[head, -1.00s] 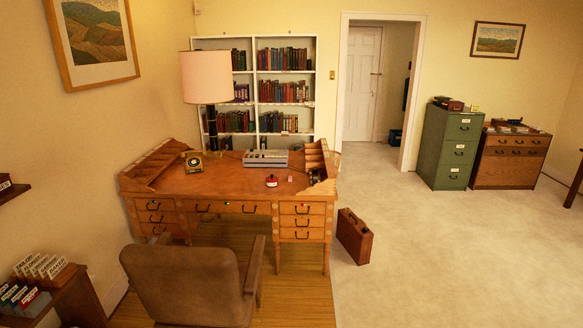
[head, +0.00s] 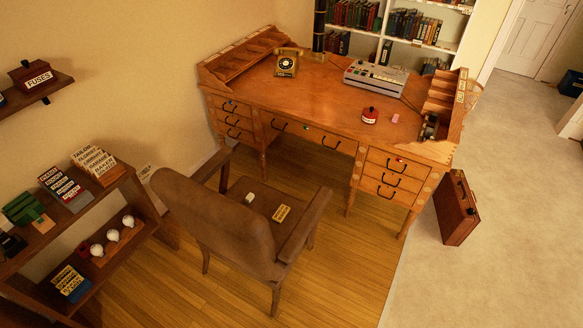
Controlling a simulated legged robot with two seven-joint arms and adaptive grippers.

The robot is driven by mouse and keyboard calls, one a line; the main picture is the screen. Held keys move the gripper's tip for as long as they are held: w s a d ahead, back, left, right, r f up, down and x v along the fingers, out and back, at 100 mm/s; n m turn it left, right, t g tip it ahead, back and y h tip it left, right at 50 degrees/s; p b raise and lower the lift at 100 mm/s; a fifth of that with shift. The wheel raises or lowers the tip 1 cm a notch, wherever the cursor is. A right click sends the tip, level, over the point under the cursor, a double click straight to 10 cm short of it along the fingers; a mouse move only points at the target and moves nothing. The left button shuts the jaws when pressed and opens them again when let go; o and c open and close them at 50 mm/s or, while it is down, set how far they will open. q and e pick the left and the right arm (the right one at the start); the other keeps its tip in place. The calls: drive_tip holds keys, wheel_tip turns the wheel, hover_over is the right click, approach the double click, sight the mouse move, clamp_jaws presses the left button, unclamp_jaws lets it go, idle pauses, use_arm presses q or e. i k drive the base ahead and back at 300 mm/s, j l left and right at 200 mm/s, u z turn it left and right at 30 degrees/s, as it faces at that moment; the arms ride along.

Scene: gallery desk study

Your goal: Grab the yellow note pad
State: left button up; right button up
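A small flat yellow piece (head: 281,213) with dark marks lies on the seat of the brown chair (head: 213,222). It may be the yellow note pad, but it is too small to tell. A small pale object (head: 250,198) lies beside it on the seat, to its left. Neither of my grippers shows in the head view.
The wooden desk (head: 320,100) stands behind the chair, bearing a dial device (head: 286,63), a grey machine (head: 376,77), a red object (head: 370,115) and a pink block (head: 395,118). Loaded shelves (head: 140,190) stand left. A brown case (head: 457,208) stands on the floor right of the desk.

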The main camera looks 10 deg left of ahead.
sight(279, 214)
drive_tip(key=i+l+u, duration=0.5)
drive_tip(key=i+l, duration=0.15)
drive_tip(key=l, duration=0.2)
